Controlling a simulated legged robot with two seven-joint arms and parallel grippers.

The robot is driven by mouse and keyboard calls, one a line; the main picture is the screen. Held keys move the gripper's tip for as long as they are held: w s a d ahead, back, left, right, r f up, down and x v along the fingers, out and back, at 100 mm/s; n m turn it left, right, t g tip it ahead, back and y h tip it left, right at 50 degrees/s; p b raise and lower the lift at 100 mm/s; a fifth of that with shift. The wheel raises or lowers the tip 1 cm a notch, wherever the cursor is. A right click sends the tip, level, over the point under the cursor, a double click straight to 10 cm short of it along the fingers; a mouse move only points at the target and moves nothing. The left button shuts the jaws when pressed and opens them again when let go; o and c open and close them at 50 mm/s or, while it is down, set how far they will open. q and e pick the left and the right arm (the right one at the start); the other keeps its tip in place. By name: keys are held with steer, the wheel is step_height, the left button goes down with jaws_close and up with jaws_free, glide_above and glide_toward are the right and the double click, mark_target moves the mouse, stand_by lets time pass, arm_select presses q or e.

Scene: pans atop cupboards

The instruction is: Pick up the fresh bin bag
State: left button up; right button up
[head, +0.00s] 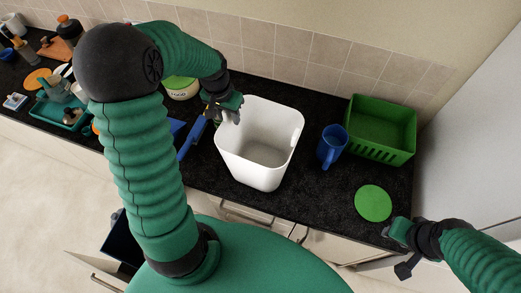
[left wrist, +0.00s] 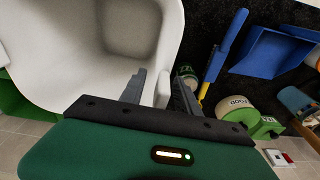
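I cannot make out a fresh bin bag in either view. A white bin (head: 258,172) stands open on the black worktop, and its inside looks empty in the head view. My left gripper (head: 231,115) is at the bin's back left rim. In the left wrist view its two fingers (left wrist: 162,92) are apart, with the white bin's rim (left wrist: 165,60) between them; I cannot tell if they touch it. My right gripper (head: 398,234) is at the worktop's front right, away from the bin; its fingers are not clear.
A blue jug (head: 332,147), a green crate (head: 381,128) and a green disc (head: 373,203) are right of the bin. A blue brush (head: 191,138) and a blue dustpan (left wrist: 272,52) lie left of it. Lidded tubs (left wrist: 240,111) stand close behind. Clutter fills the far left.

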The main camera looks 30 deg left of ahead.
arm_select(q)
steer(key=shift+w+a+f, duration=0.1)
steer(key=shift+w+a, duration=0.05)
steer(key=shift+a, duration=0.05)
jaws_close()
stand_by(1.1)
